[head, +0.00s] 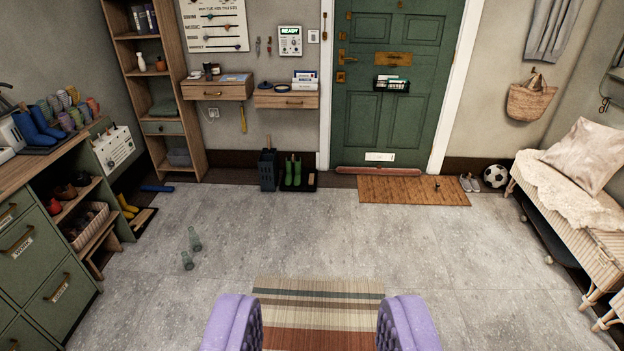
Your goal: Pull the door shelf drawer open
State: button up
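Two wooden wall shelves with drawer fronts hang left of the green door (398,115). The one nearer the door, the door shelf (270,100), has a drawer front with a small brass handle (288,102); its drawer looks shut. On it are a dark round dish (274,87) and a small stack of books (304,82). My gripper (320,318) is at the bottom of the head view, its two purple padded fingers wide apart with nothing between them. It is far from the shelf, across the floor.
The other wall shelf (216,89) hangs to the left. Green boots (292,172) and a dark stand (267,170) are below the shelves. A striped rug (318,300) lies ahead. The middle floor is clear.

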aim_at(259, 100)
jog(key=i+j, duration=0.1)
jog(key=i, duration=6)
jog(key=l+z, duration=0.05)
jog(key=l, duration=0.05)
